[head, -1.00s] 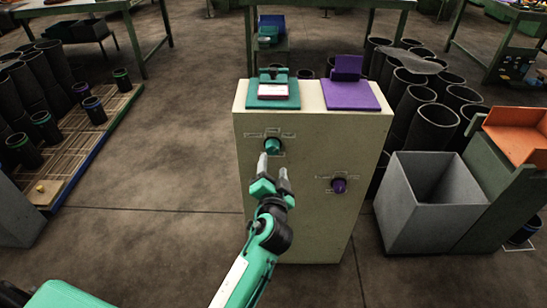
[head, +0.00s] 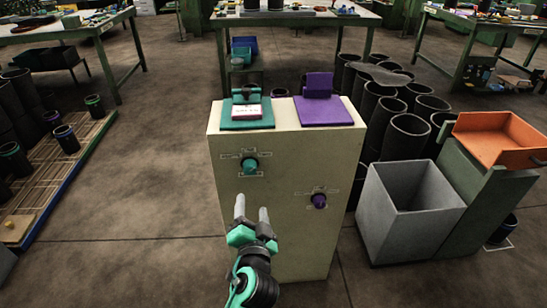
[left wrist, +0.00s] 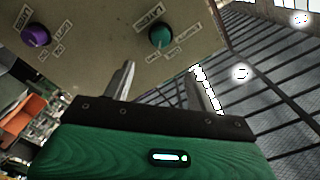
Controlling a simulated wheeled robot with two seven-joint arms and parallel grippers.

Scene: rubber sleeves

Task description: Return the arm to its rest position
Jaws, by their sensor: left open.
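My left gripper (head: 253,211) is open and empty, in front of the cream cabinet (head: 285,235) and below its teal knob (head: 250,165). Its two grey fingers stand apart and touch nothing that I can see. The purple knob (head: 318,200) is on the same cabinet face, to the right. In the left wrist view the teal knob (left wrist: 162,36) and the purple knob (left wrist: 35,36) show beyond the fingers (left wrist: 163,88). My right gripper is not in view.
On the cabinet top stand a teal stand (head: 247,118) and a purple stand (head: 322,110). A grey bin (head: 410,225), an orange tray (head: 497,140) and several black sleeves (head: 408,135) stand to the right. A wooden rack (head: 50,190) is at left. The floor between is clear.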

